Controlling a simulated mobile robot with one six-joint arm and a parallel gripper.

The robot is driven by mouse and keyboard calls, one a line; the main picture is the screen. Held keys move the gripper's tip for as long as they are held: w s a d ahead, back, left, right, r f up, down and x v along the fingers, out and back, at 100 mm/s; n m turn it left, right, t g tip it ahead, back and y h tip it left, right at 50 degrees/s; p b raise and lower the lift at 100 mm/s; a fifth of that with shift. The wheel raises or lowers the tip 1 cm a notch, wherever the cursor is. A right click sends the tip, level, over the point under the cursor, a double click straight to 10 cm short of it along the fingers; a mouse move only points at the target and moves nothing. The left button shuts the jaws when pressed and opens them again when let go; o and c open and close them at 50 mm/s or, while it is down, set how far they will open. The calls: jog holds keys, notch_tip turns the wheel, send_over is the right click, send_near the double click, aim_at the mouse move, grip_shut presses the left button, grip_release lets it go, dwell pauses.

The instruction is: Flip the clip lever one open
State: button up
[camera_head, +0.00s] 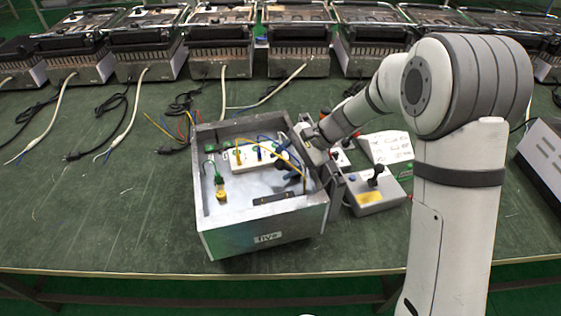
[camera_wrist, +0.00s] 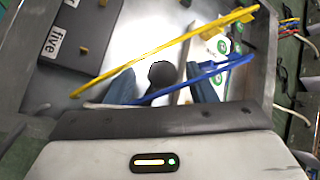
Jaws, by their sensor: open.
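A grey metal box (camera_head: 262,222) marked "five" stands on the green table in the head view. Inside it is a white terminal block (camera_head: 250,160) with small coloured parts and wires. A green and yellow part (camera_head: 220,182) is at its left. My gripper (camera_head: 291,181) reaches down inside the right part of the box. In the wrist view my gripper (camera_wrist: 167,88) has its two blue-grey fingers apart. A round black knob (camera_wrist: 161,73) on a stem shows between them; contact cannot be told. A yellow wire (camera_wrist: 165,48) and a blue wire (camera_wrist: 190,84) cross the view. Which part is clip lever one is unclear.
A control box (camera_head: 368,198) with a black stick stands right of the metal box. The table's left front is clear.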

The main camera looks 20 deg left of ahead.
jog(key=v, duration=0.8)
jog(key=shift+p, duration=0.3)
jog(key=shift+a, duration=0.1)
